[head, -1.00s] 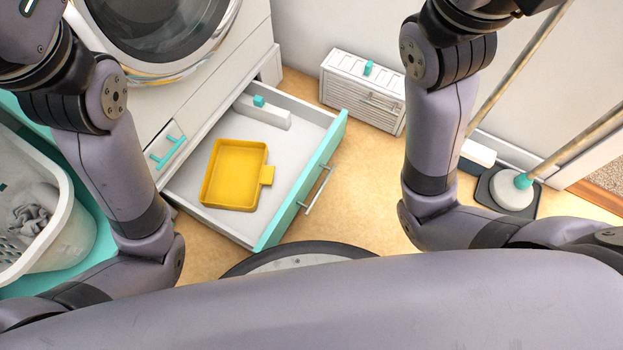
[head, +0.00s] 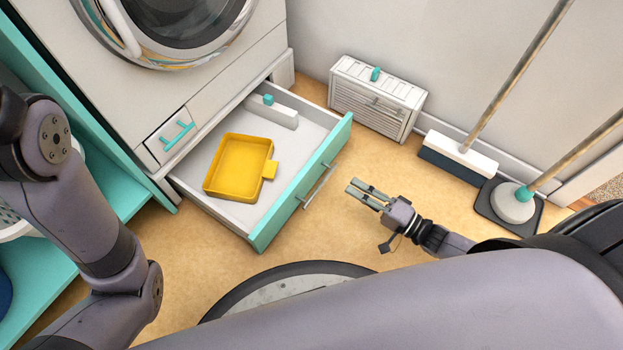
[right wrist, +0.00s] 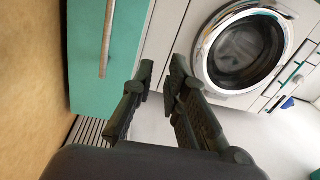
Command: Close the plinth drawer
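The plinth drawer (head: 310,128) is pulled out from under the washing machine, with a teal front and a silver bar handle (head: 319,187). A yellow tray (head: 238,168) and a white box with a teal knob (head: 272,112) are inside it. My right gripper (head: 351,186) is just right of the handle, apart from it, its two fingers pointing towards the drawer front. In the right wrist view, the fingertips (right wrist: 162,66) have a narrow empty gap, and the teal front (right wrist: 125,50) stands left of them. My left arm is at the left edge; its gripper is out of view.
The washing machine (head: 75,42) stands above the drawer. A white slatted box (head: 377,97) is at the wall, beyond the drawer's right side. Floor between the drawer and plunger is clear apart from my arm.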

